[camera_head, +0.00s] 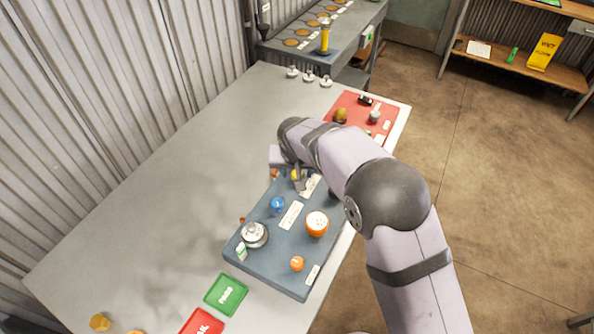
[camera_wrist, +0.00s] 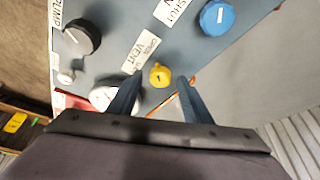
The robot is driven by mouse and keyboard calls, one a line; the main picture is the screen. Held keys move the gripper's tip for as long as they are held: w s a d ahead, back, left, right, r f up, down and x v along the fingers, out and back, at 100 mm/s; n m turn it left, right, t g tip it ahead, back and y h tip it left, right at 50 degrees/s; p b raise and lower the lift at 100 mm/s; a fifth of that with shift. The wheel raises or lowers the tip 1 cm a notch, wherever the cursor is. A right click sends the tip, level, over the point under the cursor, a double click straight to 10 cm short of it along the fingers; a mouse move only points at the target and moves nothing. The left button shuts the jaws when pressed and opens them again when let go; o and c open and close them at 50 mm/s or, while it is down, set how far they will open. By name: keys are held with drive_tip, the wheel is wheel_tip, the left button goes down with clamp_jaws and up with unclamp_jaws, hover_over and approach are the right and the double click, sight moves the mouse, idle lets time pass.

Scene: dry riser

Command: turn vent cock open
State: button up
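The vent cock is a small yellow knob (camera_wrist: 159,75) with a dark mark on its face, beside a white label reading VENT (camera_wrist: 140,53) with smaller print above. It also shows in the head view as a bit of yellow (camera_head: 295,175), partly hidden by my arm. My gripper (camera_wrist: 158,88) is open, with one finger on each side of the knob in the wrist view. Its fingers appear apart from the knob, but the height gap is unclear. In the head view my gripper (camera_head: 287,168) is over the far end of the blue-grey panel (camera_head: 268,246).
The panel also bears a blue knob (camera_wrist: 217,17), a black knob (camera_wrist: 82,36) by a PUMP label, an orange knob (camera_head: 317,223) and a silver round fitting (camera_head: 254,234). A red mat (camera_head: 350,104) lies beyond. The bench's left side (camera_head: 150,190) is clear.

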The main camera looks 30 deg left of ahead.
drive_tip(key=shift+r, duration=0.1)
drive_tip(key=b+v, duration=0.2)
drive_tip(key=v, duration=0.5)
drive_tip(key=shift+b, duration=0.3)
drive_tip(key=shift+r, duration=0.1)
drive_tip(key=d+f+m+g+h, duration=0.1)
drive_tip(key=d+m+g+h, duration=0.1)
drive_tip(key=d, duration=2.2)
drive_tip(key=s+d+f+m+g, duration=0.2)
drive_tip(key=s+d+f+m, duration=0.1)
drive_tip(key=s+d, duration=1.3)
drive_tip(key=d+f, duration=0.1)
drive_tip(key=d, duration=0.1)
drive_tip(key=shift+s+d+f, duration=0.15)
drive_tip(key=shift+s+d, duration=0.1)
drive_tip(key=shift+s, duration=0.15)
